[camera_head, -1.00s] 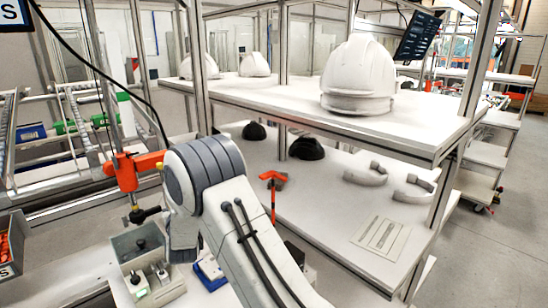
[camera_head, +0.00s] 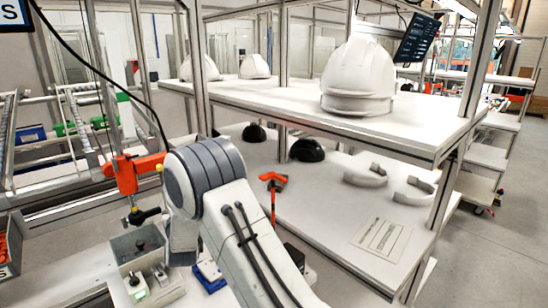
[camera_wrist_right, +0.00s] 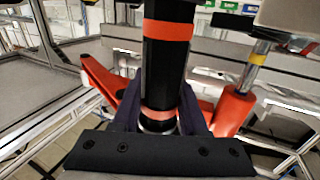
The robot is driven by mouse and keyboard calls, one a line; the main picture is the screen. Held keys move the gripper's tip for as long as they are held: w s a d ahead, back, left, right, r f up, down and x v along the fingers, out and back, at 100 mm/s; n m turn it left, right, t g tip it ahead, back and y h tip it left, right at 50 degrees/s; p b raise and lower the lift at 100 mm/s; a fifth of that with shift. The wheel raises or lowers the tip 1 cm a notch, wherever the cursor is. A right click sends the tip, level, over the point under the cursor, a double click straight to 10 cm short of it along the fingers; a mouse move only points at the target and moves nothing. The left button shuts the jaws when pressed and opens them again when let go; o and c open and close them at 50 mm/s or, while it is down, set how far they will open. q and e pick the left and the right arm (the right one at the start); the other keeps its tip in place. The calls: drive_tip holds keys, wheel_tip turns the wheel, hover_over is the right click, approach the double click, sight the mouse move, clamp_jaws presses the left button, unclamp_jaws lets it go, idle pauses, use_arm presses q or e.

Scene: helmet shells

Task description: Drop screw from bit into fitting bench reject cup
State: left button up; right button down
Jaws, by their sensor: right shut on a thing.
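My right gripper (camera_wrist_right: 160,118) is shut around a black cylindrical tool with orange bands, the screwdriver (camera_wrist_right: 168,60), in the right wrist view. Its bit and any screw on it are not visible. In the head view my right arm (camera_head: 205,180) reaches over the bench, and its gripper is hidden behind the arm. A grey box (camera_head: 124,246) with an open top stands on the bench to the left of the arm. I cannot tell whether it is the reject cup. My left gripper is not in view.
An orange bracket with a vertical post (camera_head: 125,172) stands close to the left of my arm. A blue-edged block (camera_head: 210,276) lies by the arm. A shelf rack (camera_head: 300,100) with white helmets (camera_head: 358,75) stands behind, with an orange-handled tool (camera_head: 272,180) at its lower level.

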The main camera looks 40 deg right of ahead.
drive_tip(key=shift+f+b, duration=0.25)
drive_tip(key=shift+b, duration=0.1)
idle(0.3)
drive_tip(key=shift+r+p, duration=1.4)
drive_tip(key=shift+r, duration=1.6)
